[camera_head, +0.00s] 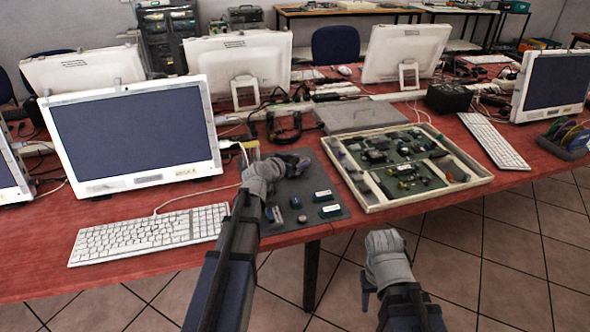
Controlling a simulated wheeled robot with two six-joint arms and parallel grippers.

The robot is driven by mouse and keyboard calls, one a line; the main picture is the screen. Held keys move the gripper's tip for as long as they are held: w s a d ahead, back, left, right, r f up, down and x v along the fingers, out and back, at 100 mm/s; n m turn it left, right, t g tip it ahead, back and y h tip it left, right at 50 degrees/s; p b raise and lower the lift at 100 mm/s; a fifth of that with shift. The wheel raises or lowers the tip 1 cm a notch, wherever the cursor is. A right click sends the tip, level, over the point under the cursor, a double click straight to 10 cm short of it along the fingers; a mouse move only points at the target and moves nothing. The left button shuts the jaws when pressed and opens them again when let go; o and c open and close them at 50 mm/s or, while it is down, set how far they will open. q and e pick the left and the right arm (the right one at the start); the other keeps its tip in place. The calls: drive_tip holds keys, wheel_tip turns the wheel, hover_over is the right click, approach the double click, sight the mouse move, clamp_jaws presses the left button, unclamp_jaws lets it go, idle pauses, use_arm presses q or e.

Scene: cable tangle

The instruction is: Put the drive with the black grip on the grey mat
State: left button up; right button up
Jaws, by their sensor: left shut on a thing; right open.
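The grey mat (335,184) lies on the red table between the white keyboard and the board frame. Several small drives lie on its near half, among them a dark one with a white label (324,195), another labelled one (330,211) and a bluish one (274,214). My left gripper (292,166) is over the far part of the mat, shut on a small dark thing (304,164). The gripper hides most of it, and I cannot tell the colour of its grip or whether it touches the mat. My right gripper (367,288) is open and empty, in front of the table edge over the floor.
A light frame with circuit boards (372,206) stands right of the mat, with a flat grey case (358,114) behind it. A white keyboard (150,231) and monitor (133,137) stand at left. Cables (284,125) tangle behind the mat. Bare red table shows beside the left keyboard.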

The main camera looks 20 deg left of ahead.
use_arm(q)
drive_tip(key=shift+f, duration=0.35)
use_arm(e)
drive_tip(key=shift+f, duration=0.4)
